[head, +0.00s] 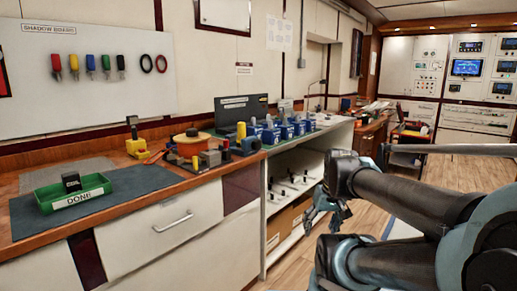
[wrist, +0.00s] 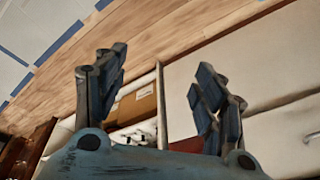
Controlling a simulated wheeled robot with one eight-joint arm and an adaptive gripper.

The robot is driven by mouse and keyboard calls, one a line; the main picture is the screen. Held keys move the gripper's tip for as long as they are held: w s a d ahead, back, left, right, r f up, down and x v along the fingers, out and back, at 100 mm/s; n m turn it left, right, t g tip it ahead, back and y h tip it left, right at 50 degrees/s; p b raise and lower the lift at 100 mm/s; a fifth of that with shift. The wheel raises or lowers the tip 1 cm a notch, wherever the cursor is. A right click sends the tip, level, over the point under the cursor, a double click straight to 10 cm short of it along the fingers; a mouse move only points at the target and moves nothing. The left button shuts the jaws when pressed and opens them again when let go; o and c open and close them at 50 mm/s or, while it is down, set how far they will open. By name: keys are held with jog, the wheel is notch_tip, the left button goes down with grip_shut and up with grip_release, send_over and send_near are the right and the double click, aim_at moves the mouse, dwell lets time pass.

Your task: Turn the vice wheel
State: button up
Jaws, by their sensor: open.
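A small grey vice-like block (head: 210,158) sits on the wooden workbench (head: 150,165), near the bench's right end. A blue and dark round part (head: 247,146) stands just right of it and may be the wheel; it is too small to tell. My gripper (head: 326,208) hangs low in front of the white shelf unit, right of and below the bench top, apart from the vice. The vice is not visible in the wrist view.
A green tray labelled DONE (head: 73,195) stands on a dark mat at left. An orange spool (head: 192,143) and a yellow device (head: 136,143) are behind the vice. Several blue bins (head: 270,134) line the shelf top (head: 320,130). Wooden floor (head: 380,185) is open at right.

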jog(key=w+a+r+n+t+y, duration=0.2)
jog(key=w+a+r+n+y, duration=0.4)
jog(key=w+r, duration=0.55)
jog(key=n+t+y, duration=0.1)
jog(key=t+y, duration=0.2)
jog(key=y, duration=0.1)
send_near(259, 145)
jog(key=x, duration=1)
jog(key=shift+w+a+f, duration=0.1)
jog(key=shift+w+f, duration=0.1)
jog(key=shift+w, duration=0.05)
jog(key=c, duration=1.1)
